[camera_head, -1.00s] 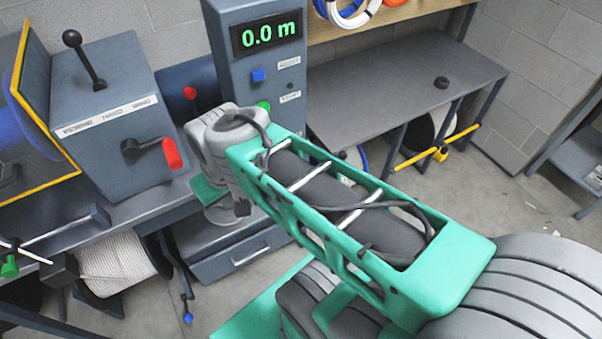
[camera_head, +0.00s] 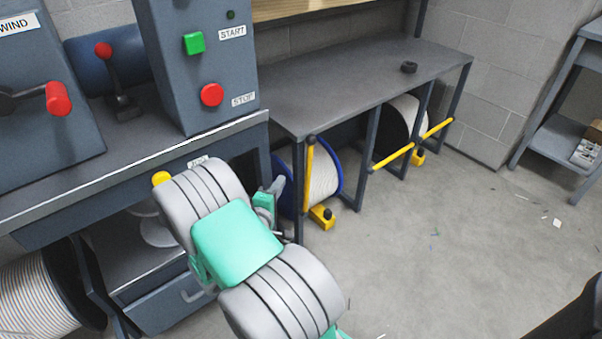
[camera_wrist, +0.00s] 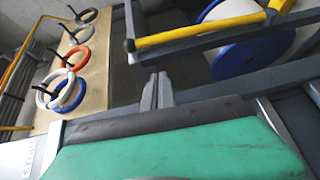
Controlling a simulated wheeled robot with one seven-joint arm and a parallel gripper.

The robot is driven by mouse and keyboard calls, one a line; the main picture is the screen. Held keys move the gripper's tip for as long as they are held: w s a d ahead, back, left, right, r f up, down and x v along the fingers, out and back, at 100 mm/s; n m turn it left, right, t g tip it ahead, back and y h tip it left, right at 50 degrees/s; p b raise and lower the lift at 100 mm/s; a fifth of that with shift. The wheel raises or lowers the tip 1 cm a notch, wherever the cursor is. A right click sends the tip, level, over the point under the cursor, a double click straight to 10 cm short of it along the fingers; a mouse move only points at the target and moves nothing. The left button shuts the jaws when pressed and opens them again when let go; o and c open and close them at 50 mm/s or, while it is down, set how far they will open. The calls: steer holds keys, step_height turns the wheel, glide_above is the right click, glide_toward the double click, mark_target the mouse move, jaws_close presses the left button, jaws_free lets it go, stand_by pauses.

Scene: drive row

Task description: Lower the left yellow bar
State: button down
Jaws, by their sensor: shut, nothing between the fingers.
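The left yellow bar (camera_head: 309,175) stands upright along a bench leg, in front of a white reel with blue flanges (camera_head: 323,178). A yellow block with a dark knob (camera_head: 322,217) sits near its lower end. In the wrist view, a yellow bar (camera_wrist: 200,36) crosses the upper right in front of a blue-flanged reel. My gripper (camera_head: 277,187) is small and partly hidden by my arm in the head view, just left of the bar. In the wrist view my gripper (camera_wrist: 158,90) has its fingers together and empty, apart from the bar.
Another yellow bar (camera_head: 393,158) runs sloping across the right bench legs before a second reel (camera_head: 405,120). The control box (camera_head: 195,60) is at upper left. Floor to the right is open.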

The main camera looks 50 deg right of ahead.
steer(key=b+x, duration=0.1)
steer(key=x, duration=0.8)
steer(key=shift+s+b, duration=0.1)
steer(key=shift+b, duration=0.25)
steer(key=d, duration=0.1)
steer(key=s+d, duration=0.1)
steer(key=shift+d, duration=0.3)
steer(key=shift+s+d+b, duration=0.2)
steer(key=shift+d+b, duration=0.1)
steer(key=shift+d, duration=0.2)
